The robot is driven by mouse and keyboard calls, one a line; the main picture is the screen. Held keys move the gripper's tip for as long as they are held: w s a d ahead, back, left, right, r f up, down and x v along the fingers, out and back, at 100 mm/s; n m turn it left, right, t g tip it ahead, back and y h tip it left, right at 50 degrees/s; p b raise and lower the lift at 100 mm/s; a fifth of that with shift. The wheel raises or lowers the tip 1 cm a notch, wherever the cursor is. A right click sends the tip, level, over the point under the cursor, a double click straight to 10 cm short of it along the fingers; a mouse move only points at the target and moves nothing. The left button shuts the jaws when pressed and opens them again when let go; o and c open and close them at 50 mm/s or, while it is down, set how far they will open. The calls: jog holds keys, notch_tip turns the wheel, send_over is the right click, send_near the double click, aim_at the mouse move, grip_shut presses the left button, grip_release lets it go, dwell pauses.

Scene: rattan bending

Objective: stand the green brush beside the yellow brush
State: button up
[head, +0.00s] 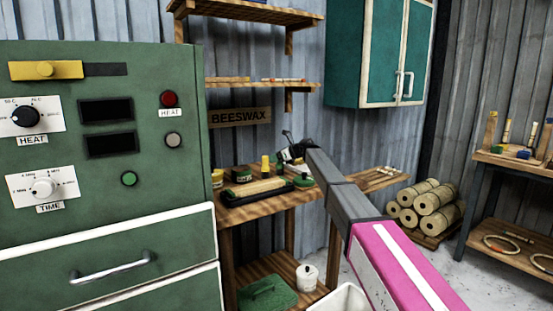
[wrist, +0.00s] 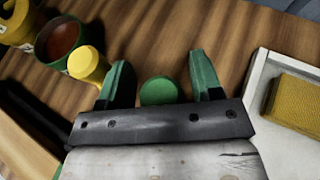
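In the wrist view, my gripper (wrist: 162,82) has its two green-tipped fingers spread apart. A round green end (wrist: 158,91), which looks like the green brush, shows between them with a gap on each side. Its lower part is hidden behind the gripper body. The yellow brush (wrist: 88,66) shows its rounded yellow end just left of the left finger. In the head view, the yellow brush (head: 265,165) stands upright on the wooden bench, and my gripper (head: 288,156) is just right of it over the bench. I cannot clearly pick out the green brush there.
A white tray (wrist: 257,82) with a yellow block is at right in the wrist view. A dark tray (head: 232,201) lies at the bench front. Bare wood shows beyond the fingers.

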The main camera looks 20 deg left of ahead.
jog(key=v, duration=1.2)
jog(key=shift+r, duration=0.2)
